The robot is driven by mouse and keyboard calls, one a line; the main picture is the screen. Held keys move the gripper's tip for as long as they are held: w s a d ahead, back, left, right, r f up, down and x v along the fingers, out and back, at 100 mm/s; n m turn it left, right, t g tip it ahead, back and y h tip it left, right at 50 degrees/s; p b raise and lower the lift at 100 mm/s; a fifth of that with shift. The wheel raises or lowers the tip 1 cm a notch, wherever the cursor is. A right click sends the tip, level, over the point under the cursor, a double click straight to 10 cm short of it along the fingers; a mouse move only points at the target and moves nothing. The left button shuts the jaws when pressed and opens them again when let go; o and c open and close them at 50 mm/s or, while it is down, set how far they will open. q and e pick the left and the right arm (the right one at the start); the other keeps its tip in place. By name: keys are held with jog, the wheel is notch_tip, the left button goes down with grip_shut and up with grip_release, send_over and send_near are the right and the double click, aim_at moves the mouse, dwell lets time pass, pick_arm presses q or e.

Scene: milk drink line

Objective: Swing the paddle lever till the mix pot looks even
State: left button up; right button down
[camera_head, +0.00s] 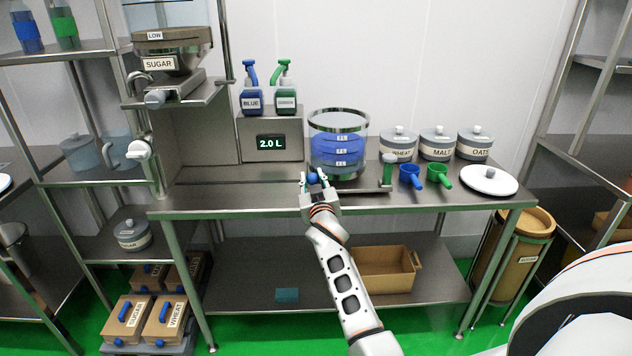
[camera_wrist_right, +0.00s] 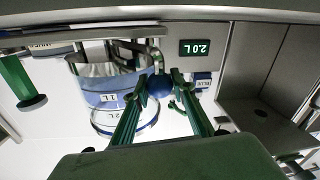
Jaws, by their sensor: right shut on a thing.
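The mix pot (camera_head: 338,130) is a clear vessel with a metal rim on the steel bench, marked with litre labels. Its lower part looks blue; whether the mix is even cannot be told. It also shows upside down in the wrist view (camera_wrist_right: 95,82). The paddle lever's blue ball knob (camera_head: 312,178) is at the pot's front left. My right gripper (camera_head: 314,181) is shut on this knob, which sits between its green fingers in the wrist view (camera_wrist_right: 159,86). Most of the lever is hidden in the head view. My left gripper is not in view.
A display (camera_head: 270,142) reads 2.0 L, with blue (camera_head: 251,101) and green (camera_head: 286,101) pump bottles above it. Blue (camera_head: 410,177) and green (camera_head: 439,175) scoops, lidded jars (camera_head: 437,145) and a white lid (camera_head: 488,181) stand right of the pot. The bench's front left is clear.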

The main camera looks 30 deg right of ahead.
jog(key=shift+a, duration=0.2)
jog(key=c, duration=1.7)
grip_release()
jog(key=shift+d, duration=0.1)
jog(key=shift+r, duration=0.1)
notch_tip(320, 180, up, 10)
jog(key=shift+f, duration=0.1)
